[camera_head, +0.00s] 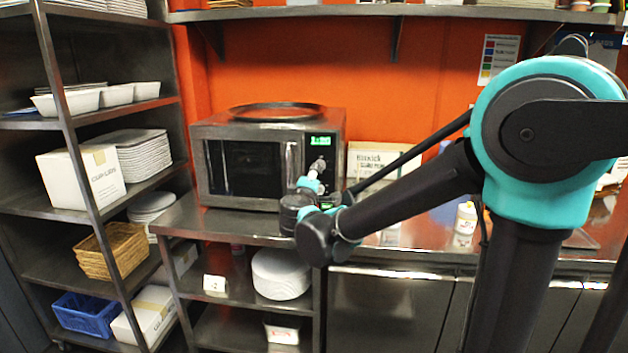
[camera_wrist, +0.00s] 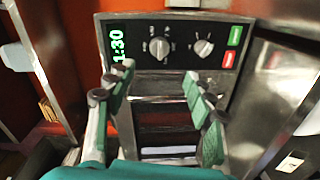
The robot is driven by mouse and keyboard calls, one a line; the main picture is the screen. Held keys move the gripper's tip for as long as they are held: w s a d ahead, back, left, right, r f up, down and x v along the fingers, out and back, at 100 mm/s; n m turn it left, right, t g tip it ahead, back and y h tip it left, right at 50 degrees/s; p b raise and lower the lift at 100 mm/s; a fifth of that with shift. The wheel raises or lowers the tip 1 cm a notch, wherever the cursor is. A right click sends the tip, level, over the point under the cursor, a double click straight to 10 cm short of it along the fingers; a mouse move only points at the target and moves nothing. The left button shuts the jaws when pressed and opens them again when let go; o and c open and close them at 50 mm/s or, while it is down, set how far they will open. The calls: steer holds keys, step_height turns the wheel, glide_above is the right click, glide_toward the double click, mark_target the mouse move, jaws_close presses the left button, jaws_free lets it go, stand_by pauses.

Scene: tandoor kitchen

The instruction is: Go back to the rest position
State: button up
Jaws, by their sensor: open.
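My gripper (camera_head: 316,168) is in front of the right side of the microwave (camera_head: 240,135), close to its control panel, with my arm reaching in from the right. In the wrist view my gripper (camera_wrist: 152,82) has its two green-padded fingers spread apart with nothing between them. The microwave's control panel (camera_wrist: 180,48) lies just beyond the fingertips. It has a green display reading 1:30, two knobs, a green button and a red button. The microwave door looks shut. Whether a finger touches the panel cannot be told.
The microwave stands on a steel counter (camera_head: 185,217), with a round dark tray (camera_head: 276,111) on top. A steel rack with crockery, boxes and baskets stands at the left. A wall shelf (camera_head: 400,12) runs above. A white bottle (camera_head: 466,217) stands on the counter right of my forearm.

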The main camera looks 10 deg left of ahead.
steer(key=s+d+f+m+g+h, duration=0.1)
steer(key=s+d+f+m+g, duration=0.15)
steer(key=d+f, duration=0.4)
steer(key=s+d+f+m+g+h, duration=0.2)
steer(key=d+f+m, duration=0.1)
steer(key=d, duration=0.7)
steer(key=s+d+f+m+g+h, duration=0.1)
steer(key=s+d+f+m+g, duration=0.2)
steer(key=d+f, duration=0.35)
steer(key=s+d+f+m+g+y, duration=0.2)
steer(key=s+f, duration=0.3)
steer(key=s, duration=0.4)
steer(key=s+d+f+m+g+y, duration=0.2)
steer(key=s+d+f+m+g, duration=0.1)
steer(key=s, duration=0.6)
step_height(320, 180, down, 3)
steer(key=shift+s+d+f+m+y, duration=0.1)
steer(key=shift+s+d+m+y, duration=0.15)
steer(key=shift+d+m, duration=0.6)
